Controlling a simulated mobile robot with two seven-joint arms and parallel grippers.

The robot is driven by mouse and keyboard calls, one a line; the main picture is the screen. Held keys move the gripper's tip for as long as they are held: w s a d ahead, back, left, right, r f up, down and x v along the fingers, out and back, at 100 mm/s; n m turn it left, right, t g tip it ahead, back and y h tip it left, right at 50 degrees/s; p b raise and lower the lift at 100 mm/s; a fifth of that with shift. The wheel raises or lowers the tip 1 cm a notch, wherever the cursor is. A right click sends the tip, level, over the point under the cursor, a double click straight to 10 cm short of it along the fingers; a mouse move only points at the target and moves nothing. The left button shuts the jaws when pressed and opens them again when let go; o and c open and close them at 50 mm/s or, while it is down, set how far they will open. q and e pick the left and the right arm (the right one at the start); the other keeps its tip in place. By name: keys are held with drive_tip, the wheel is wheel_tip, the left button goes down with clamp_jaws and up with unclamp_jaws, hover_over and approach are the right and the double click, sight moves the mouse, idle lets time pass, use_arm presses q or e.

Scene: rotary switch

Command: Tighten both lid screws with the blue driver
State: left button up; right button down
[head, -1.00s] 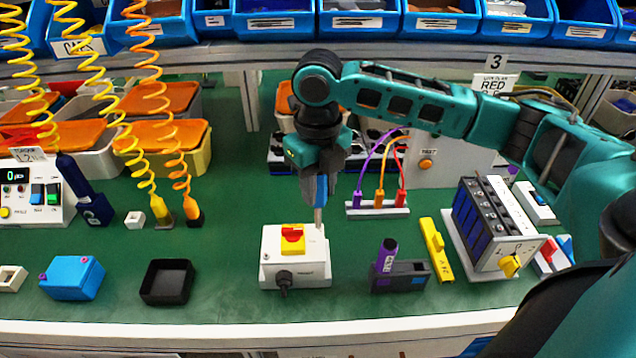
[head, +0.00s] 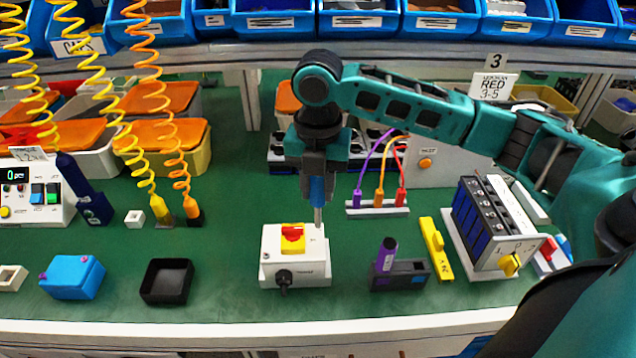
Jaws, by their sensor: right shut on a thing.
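My right gripper (head: 319,172) points straight down and is shut on the blue driver (head: 317,190). The driver is upright, with its grey shaft (head: 318,216) pointing down. Its tip is at the back right corner of the white switch box (head: 280,270); I cannot tell whether it touches a screw there. The box has a red and yellow rotary switch (head: 292,238) on its lid and a dark gland on its front. The lid screws are too small to make out clearly. My left gripper is not in view.
A black tray (head: 167,282) and a blue box (head: 73,278) lie left of the switch box. A purple marker in a dark holder (head: 411,276) and a yellow tool (head: 436,248) lie to the right. A cable connector strip (head: 378,208) stands behind.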

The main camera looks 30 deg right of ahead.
drive_tip(key=m, duration=0.3)
drive_tip(key=shift+f+m, duration=0.1)
drive_tip(key=shift+m, duration=0.3)
drive_tip(key=shift+m, duration=0.7)
drive_tip(key=m, duration=0.5)
drive_tip(key=shift+m, duration=0.8)
drive_tip(key=m, duration=0.3)
drive_tip(key=shift+m, duration=0.4)
drive_tip(key=m, duration=0.4)
